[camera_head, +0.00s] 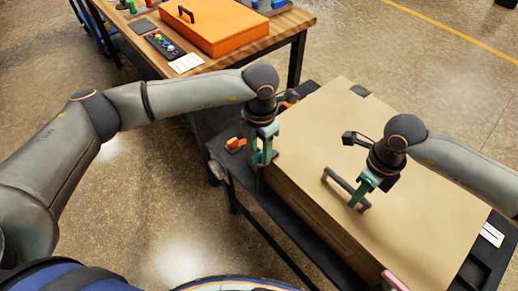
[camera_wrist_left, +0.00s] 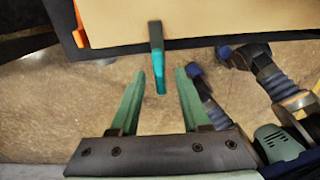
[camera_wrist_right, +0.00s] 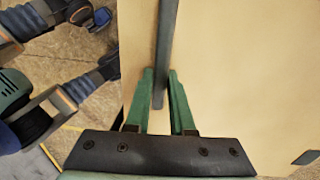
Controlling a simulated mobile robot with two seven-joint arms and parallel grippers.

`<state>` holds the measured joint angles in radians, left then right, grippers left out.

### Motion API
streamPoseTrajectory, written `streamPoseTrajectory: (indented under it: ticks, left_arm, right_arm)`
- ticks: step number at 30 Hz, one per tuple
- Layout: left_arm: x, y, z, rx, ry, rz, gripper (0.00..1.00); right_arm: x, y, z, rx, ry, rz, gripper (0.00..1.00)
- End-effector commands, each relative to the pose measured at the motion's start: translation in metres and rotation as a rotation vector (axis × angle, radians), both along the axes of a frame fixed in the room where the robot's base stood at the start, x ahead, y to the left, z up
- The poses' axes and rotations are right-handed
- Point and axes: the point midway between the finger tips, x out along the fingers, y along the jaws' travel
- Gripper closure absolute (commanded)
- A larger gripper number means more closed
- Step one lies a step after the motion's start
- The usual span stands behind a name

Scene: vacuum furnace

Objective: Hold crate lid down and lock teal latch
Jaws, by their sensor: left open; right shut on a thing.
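The tan crate lid (camera_head: 400,190) lies flat on the crate and looks closed. A dark bar handle (camera_head: 335,180) stands on it. My right gripper (camera_head: 358,196) is shut on this handle; in the right wrist view the fingers (camera_wrist_right: 161,85) flank the bar (camera_wrist_right: 166,45). My left gripper (camera_head: 262,160) is open, pointing down at the crate's near-left edge. In the left wrist view, the teal latch (camera_wrist_left: 159,72) sticks out from the lid edge, its tip between the spread fingers (camera_wrist_left: 157,78) with gaps on both sides. In the head view my gripper hides most of the latch.
The crate stands on a dark cart (camera_head: 485,262). A pink latch (camera_head: 393,281) shows at the crate's front edge. A wooden table (camera_head: 285,25) with an orange case (camera_head: 208,27) stands behind.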

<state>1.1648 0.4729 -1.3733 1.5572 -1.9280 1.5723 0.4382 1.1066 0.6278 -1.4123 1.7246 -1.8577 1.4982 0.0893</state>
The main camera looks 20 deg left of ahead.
Motion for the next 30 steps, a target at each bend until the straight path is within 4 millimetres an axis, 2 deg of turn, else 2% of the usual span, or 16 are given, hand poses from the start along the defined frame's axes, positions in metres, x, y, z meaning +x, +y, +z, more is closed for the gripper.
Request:
streamPoseTrajectory:
  ticks: [1, 5, 15, 19, 24, 30]
  left_arm:
    - [0.001, 0.0, 0.001, -0.001, -0.002, 0.0, 0.54]
    - [0.001, 0.0, 0.013, -0.001, -0.005, 0.001, 0.54]
    - [-0.001, 0.001, 0.084, -0.002, -0.007, 0.0, 0.54]
    - [-0.002, 0.001, 0.105, -0.002, -0.006, -0.001, 0.54]
    - [-0.003, 0.001, 0.119, -0.002, -0.005, 0.0, 0.54]
    - [-0.003, 0.001, 0.121, -0.002, -0.002, 0.0, 0.54]
  right_arm:
    - [0.008, -0.008, -0.001, -0.016, -0.021, -0.016, 1.0]
    - [0.008, -0.008, -0.001, -0.016, -0.021, -0.015, 1.0]
    - [0.008, -0.008, -0.001, -0.016, -0.021, -0.015, 1.0]
    - [0.009, -0.008, -0.001, -0.016, -0.022, -0.015, 1.0]
    - [0.009, -0.008, -0.001, -0.016, -0.022, -0.015, 1.0]
    - [0.009, -0.008, -0.001, -0.016, -0.022, -0.016, 1.0]
